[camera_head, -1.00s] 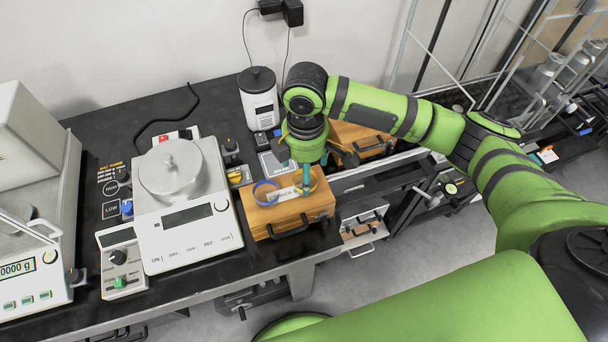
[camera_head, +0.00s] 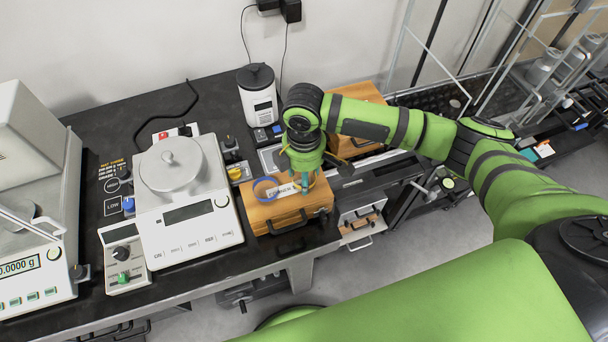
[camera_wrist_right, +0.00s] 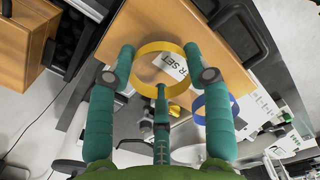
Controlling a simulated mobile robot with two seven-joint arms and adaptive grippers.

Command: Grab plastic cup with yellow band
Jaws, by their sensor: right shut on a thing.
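The plastic cup with the yellow band stands on a wooden case (camera_head: 272,222). Its clear body hardly shows, but the yellow band (camera_wrist_right: 150,47) is plain in the right wrist view. My right gripper (camera_wrist_right: 159,62) is shut on this cup, with its teal fingers around the band. In the head view my right gripper (camera_head: 305,187) is over the right part of the case and hides most of the cup. A second cup with a blue band (camera_head: 266,189) stands just left of it, and also shows in the wrist view (camera_wrist_right: 232,107). My left gripper is not in view.
A balance with a round metal lid (camera_head: 187,212) stands left of the case. A white canister (camera_head: 259,98) and another wooden case (camera_head: 362,98) are behind. Another balance (camera_head: 32,262) is at far left. The case is near the table's front edge.

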